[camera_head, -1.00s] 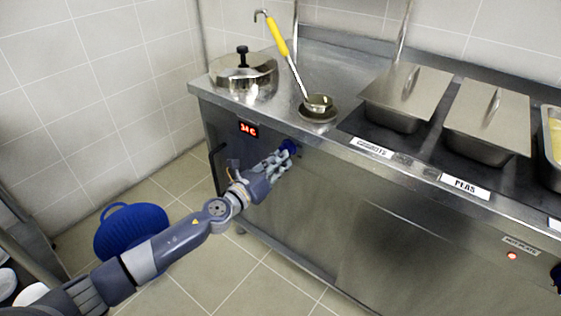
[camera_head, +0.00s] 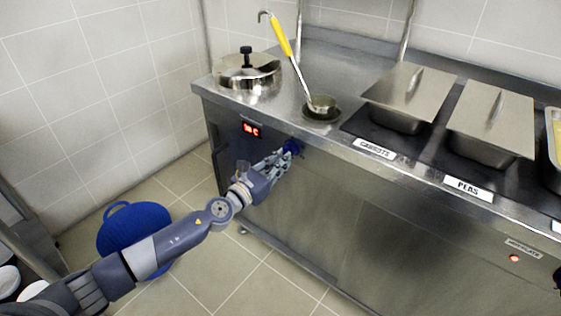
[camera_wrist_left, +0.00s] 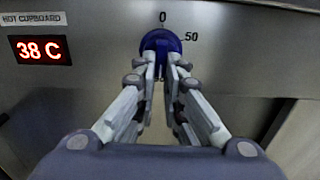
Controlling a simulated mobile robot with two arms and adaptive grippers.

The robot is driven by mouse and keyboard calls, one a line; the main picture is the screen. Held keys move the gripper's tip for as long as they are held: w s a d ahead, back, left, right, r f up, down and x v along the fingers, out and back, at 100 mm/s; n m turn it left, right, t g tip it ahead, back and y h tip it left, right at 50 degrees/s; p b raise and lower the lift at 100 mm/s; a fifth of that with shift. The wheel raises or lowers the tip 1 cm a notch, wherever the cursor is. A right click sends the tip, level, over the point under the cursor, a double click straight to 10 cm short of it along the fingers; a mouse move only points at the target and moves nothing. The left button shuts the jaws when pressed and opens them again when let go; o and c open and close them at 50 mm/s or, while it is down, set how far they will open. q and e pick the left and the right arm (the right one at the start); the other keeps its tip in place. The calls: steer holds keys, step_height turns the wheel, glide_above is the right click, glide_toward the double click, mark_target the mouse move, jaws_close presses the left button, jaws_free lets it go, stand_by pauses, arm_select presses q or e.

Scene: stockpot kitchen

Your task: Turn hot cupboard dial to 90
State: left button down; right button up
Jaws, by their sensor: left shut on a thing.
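The blue hot cupboard dial (camera_wrist_left: 161,42) is on the steel front panel, with the marks 0 and 50 readable around it in the left wrist view. Other marks are hidden by the fingers. My left gripper (camera_wrist_left: 163,62) is shut on the dial, one finger at each side. In the head view the left gripper (camera_head: 284,154) reaches the dial (camera_head: 293,146) from the left. The red display (camera_wrist_left: 40,50) under the HOT CUPBOARD label reads 38 C. It also shows in the head view (camera_head: 251,130), too small to read surely.
A lidded pot (camera_head: 247,70) and a yellow-handled ladle (camera_head: 281,38) are on the counter above. Lidded pans labelled carrots (camera_head: 410,85) and peas (camera_head: 492,115) stand to the right. A blue basket-like object (camera_head: 133,232) is on the floor at left.

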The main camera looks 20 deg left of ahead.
arm_select(q)
steer(key=shift+f, duration=0.2)
steer(key=c, duration=1.7)
jaws_free()
steer(key=shift+r, duration=0.1)
steer(key=shift+s, duration=0.1)
steer(key=v, duration=1.2)
